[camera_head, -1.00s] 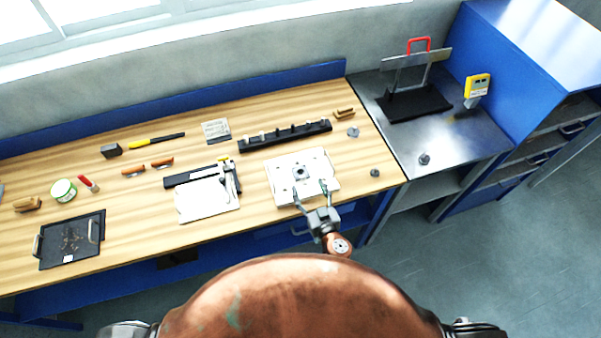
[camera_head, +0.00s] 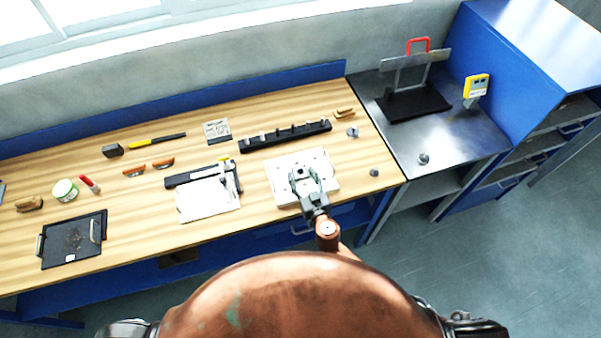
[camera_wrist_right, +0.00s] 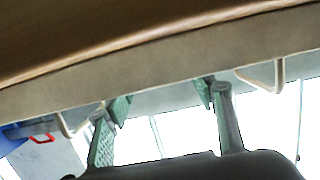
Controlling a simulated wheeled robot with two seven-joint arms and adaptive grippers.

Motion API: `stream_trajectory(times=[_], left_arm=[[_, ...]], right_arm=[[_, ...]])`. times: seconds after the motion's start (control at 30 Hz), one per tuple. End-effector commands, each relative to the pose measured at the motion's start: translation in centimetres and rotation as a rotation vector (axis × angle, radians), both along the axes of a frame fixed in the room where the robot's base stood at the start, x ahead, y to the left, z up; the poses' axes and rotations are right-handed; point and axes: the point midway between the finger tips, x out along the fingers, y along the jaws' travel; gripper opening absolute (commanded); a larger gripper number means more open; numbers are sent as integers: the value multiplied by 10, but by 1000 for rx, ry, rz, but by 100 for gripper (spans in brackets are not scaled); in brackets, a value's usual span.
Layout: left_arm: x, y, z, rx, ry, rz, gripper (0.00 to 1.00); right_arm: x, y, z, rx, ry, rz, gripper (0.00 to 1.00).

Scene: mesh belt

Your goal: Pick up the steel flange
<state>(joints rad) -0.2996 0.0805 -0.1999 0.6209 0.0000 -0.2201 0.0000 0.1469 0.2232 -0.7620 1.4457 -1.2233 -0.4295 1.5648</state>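A small dark grey piece with a round centre, which looks like the steel flange (camera_head: 307,170), lies on the white plate (camera_head: 283,192) near the front right of the wooden bench. My right gripper (camera_head: 307,177) is over the plate, with its greenish fingers on either side of the piece and partly covering it. In the right wrist view the two fingers (camera_wrist_right: 164,98) stand apart with a clear gap between them. I make out no flange between them there. Whether the fingertips touch the piece cannot be told. My left gripper is not in view.
A black rail (camera_head: 286,137) lies behind the plate. A white board with a clamp-like tool (camera_head: 208,205) is left of it. A small grey part (camera_head: 374,173) sits to the right. A steel table (camera_head: 398,134) adjoins the bench at right.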

Motion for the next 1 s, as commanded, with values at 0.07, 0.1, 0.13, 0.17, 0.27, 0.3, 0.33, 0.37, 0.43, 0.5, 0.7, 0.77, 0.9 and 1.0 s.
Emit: stream_trajectory(times=[0.07, 0.1, 0.13, 0.17, 0.27, 0.3, 0.33, 0.37, 0.43, 0.5, 0.7, 0.77, 0.9, 1.0], left_arm=[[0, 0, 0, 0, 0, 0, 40], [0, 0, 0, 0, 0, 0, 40], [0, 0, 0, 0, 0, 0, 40], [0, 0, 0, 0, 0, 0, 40], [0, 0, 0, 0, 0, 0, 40], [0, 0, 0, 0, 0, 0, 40], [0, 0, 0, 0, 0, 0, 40], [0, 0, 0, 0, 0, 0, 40], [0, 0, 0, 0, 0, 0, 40], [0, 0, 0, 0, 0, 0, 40], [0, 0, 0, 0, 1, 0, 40], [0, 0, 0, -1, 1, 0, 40], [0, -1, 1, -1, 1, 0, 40], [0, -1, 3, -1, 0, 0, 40]], right_arm=[[0, 0, 0, 0, 0, 0, 44], [0, 0, 0, 0, 0, 0, 41], [0, 0, 0, 0, 0, 0, 39], [0, 0, 0, 0, 0, 0, 37], [0, 0, 0, 1, 0, 0, 30], [0, 0, 0, 0, 0, 0, 27], [0, 0, 0, 0, 0, 0, 25], [0, 0, 0, 0, 0, 0, 23], [0, 0, 0, 0, 0, 0, 18], [0, 0, 0, 0, 0, 0, 13], [0, 0, 2, 1, -2, 0, 5], [0, 0, 1, 1, -2, 0, 5], [0, 0, 3, 2, -2, 0, 5], [0, 1, 9, 4, -2, -1, 5]])
